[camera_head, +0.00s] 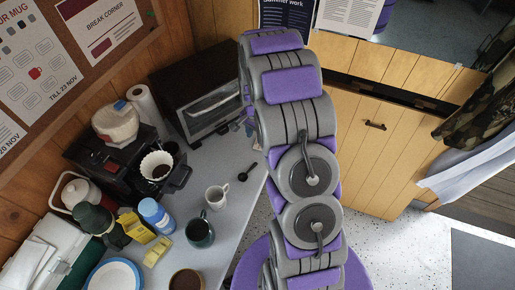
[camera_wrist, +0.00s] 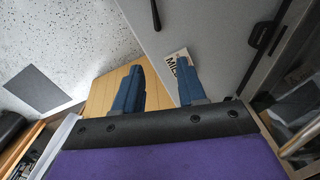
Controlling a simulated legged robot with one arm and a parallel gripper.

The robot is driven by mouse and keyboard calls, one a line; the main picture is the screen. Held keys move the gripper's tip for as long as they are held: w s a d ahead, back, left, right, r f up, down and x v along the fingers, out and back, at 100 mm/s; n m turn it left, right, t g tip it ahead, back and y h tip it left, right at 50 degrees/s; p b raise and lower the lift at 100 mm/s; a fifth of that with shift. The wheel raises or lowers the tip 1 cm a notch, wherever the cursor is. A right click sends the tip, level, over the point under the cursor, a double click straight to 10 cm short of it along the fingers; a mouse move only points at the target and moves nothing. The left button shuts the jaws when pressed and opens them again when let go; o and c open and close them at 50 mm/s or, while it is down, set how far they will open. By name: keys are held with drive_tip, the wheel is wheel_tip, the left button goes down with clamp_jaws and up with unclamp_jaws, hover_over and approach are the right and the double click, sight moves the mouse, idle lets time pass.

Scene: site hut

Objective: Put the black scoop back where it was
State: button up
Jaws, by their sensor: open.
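The black scoop (camera_head: 248,172) lies on the grey counter (camera_head: 222,250), near its right edge and just right of a white mug (camera_head: 216,196). Nothing is touching it that I can see. My gripper (camera_wrist: 160,68) shows in the wrist view with its two blue fingers apart and nothing between them.
Left of the scoop are a dark green mug (camera_head: 200,233), a coffee maker with a paper filter (camera_head: 158,164) and a blue-lidded jar (camera_head: 155,214). A round brown-filled container (camera_head: 186,281) stands at the front. A toaster oven (camera_head: 212,112) and paper roll (camera_head: 146,106) stand behind.

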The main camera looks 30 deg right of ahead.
drive_tip(key=s+a+r+n, duration=0.3)
drive_tip(key=s+a+r, duration=0.25)
drive_tip(key=r, duration=0.25)
drive_tip(key=s+a+r+n, duration=0.3)
drive_tip(key=s+a+r, duration=0.1)
drive_tip(key=s+r, duration=0.25)
drive_tip(key=s+a+r+n, duration=0.2)
drive_tip(key=s+r, duration=0.1)
drive_tip(key=s, duration=0.4)
drive_tip(key=s+a+r+n+g, duration=0.1)
drive_tip(key=s+a+r+n, duration=0.2)
drive_tip(key=s, duration=0.4)
drive_tip(key=s+a+r+n, duration=0.2)
drive_tip(key=s, duration=0.6)
drive_tip(key=shift+a+r+g, duration=0.15)
drive_tip(key=shift+r+g, duration=0.25)
drive_tip(key=shift+n, duration=0.3)
